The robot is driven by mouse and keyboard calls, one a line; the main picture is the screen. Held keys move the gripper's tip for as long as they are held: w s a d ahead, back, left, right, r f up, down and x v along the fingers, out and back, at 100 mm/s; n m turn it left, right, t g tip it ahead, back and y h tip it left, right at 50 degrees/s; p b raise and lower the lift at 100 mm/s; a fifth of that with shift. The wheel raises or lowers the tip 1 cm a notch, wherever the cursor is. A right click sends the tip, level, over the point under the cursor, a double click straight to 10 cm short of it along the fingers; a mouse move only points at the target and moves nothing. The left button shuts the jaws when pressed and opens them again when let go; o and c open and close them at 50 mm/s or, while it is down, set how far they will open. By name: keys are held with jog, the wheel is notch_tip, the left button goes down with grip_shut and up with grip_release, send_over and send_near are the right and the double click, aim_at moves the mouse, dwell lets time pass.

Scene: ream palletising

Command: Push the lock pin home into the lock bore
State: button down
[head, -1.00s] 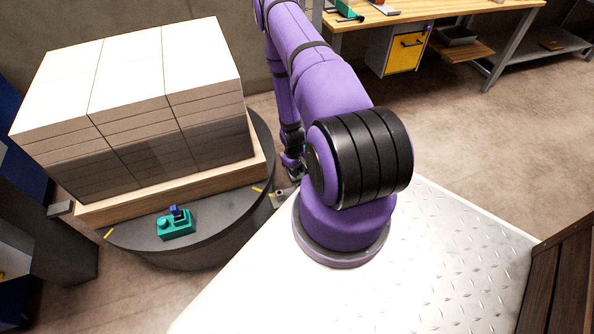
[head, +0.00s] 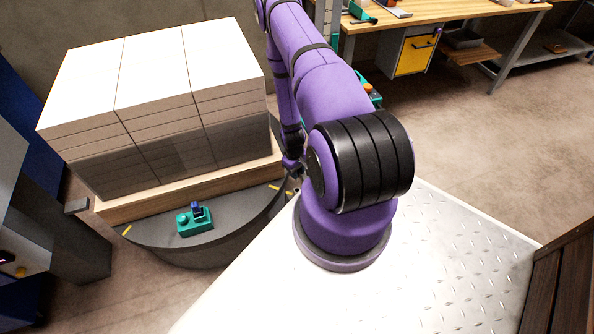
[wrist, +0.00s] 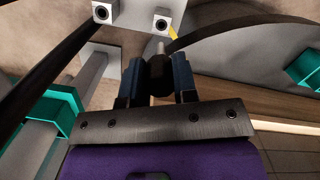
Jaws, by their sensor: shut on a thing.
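In the wrist view my gripper (wrist: 159,80) has its two dark blue fingers closed on the black knob (wrist: 159,72) of the lock pin. The pin's pale shaft (wrist: 161,47) points up the picture from the knob. Just beyond its tip is a light grey lug with a dark round bore (wrist: 161,22), with a second bored lug (wrist: 103,12) to its left. Which one is the lock bore is not marked; the shaft lines up with the right one. I see no shaft inside a bore. In the head view the gripper is small, low behind my arm, at the turntable's right edge; the pin cannot be made out there.
A grey round turntable (head: 222,240) carries a wooden pallet (head: 125,210) stacked with white-topped reams (head: 150,70). A teal block with a blue part (head: 195,221) sits on its front rim. A teal bracket (wrist: 50,110) and grey post are left of my gripper. A workbench (head: 440,15) stands behind.

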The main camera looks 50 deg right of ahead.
jog(key=shift+f, duration=2.55)
jog(key=shift+f, duration=2.8)
jog(key=c, duration=0.8)
grip_release()
jog(key=r, duration=0.7)
jog(key=w+r, duration=0.1)
jog(key=r, duration=0.2)
jog(key=shift+w+d+r, duration=0.1)
jog(key=shift+r, duration=0.25)
jog(key=shift+w+r, duration=0.1)
